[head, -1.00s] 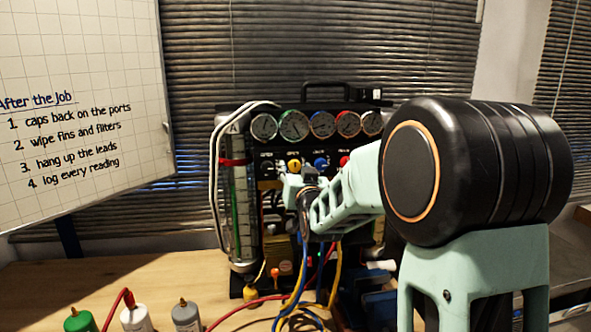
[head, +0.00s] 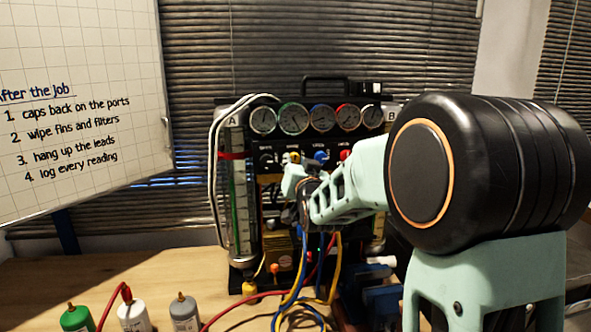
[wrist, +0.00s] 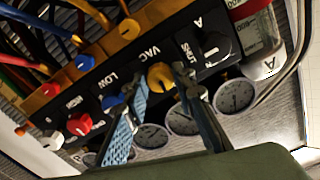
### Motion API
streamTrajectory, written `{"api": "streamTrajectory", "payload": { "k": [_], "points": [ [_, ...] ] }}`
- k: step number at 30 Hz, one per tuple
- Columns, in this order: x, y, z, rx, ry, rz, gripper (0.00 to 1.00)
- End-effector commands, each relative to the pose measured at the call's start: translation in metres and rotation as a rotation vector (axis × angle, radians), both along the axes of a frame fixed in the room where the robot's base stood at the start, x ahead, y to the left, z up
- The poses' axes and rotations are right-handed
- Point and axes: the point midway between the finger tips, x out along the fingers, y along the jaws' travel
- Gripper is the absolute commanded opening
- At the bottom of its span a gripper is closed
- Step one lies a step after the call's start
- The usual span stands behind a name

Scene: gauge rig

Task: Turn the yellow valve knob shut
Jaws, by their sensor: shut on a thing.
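The yellow valve knob (wrist: 160,76) sits on the black front panel of the gauge rig, between the blue knob and the black knob. In the wrist view my gripper (wrist: 162,80) has one finger on each side of it, shut on it. In the head view the yellow knob (head: 295,157) shows just above my gripper (head: 296,172), whose wrist hides part of the panel below. The fingertips are too small there to make out. The knob's pointer direction is not clear.
A row of several round gauges (head: 321,118) runs above the knobs. The blue knob (wrist: 113,103) is close beside one finger, and red knobs (wrist: 79,124) lie beyond. Hoses (head: 299,270) hang below the rig. Bottles (head: 133,313) stand on the wooden bench at front left.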

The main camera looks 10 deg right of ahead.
Motion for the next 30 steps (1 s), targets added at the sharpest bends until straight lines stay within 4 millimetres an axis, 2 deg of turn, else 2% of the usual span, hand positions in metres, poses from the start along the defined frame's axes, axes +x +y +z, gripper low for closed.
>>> {"api": "streamTrajectory", "payload": {
  "k": [5, 30],
  "points": [
    [-0.0001, -0.0004, -0.0060, 0.144, -0.005, -0.001, 0.00],
    [-0.0002, 0.0001, -0.0045, 0.942, -0.004, 0.000, 0.00]
  ]
}}
